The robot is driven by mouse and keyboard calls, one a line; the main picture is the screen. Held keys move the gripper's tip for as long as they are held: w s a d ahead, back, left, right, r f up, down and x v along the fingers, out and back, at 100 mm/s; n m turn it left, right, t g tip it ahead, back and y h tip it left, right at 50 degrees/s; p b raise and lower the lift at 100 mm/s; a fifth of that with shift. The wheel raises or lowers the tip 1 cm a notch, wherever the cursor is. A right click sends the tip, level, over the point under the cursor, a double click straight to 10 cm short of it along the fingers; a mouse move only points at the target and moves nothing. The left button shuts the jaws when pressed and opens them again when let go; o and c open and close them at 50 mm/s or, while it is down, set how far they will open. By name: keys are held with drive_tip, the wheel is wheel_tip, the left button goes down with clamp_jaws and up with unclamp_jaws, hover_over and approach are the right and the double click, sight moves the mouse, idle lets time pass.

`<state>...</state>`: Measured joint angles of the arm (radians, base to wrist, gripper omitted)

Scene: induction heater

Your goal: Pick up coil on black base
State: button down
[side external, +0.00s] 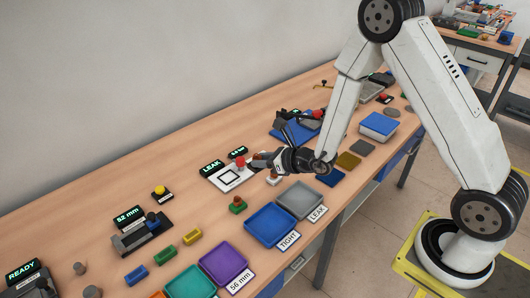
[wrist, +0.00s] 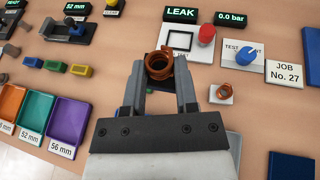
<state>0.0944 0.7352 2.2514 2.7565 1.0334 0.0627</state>
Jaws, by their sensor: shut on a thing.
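A copper-coloured coil (wrist: 157,63) with a round opening sits between the fingertips of my gripper (wrist: 160,72) in the wrist view. My gripper is shut on it. In the side external view my gripper (side external: 256,162) reaches left over the table beside the LEAK station, and the held coil is too small there to tell apart.
The LEAK station has a white plate with a black square outline (wrist: 181,40) and a red knob (wrist: 207,33). A blue dial (wrist: 246,54) and a JOB No. 27 card (wrist: 286,73) lie right. Blue (side external: 270,226) and grey trays (side external: 299,200) are near the front edge.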

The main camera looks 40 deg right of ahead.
drive_tip(key=shift+s+r, duration=0.1)
drive_tip(key=shift+s, duration=0.1)
drive_tip(key=shift+d, duration=0.1)
idle(0.4)
hover_over(305, 203)
wheel_tip(305, 203, down, 5)
idle(0.4)
drive_tip(key=shift+f, duration=0.25)
drive_tip(key=shift+w+f, duration=0.1)
drive_tip(key=shift+f, duration=2)
drive_tip(key=shift+f, duration=1.8)
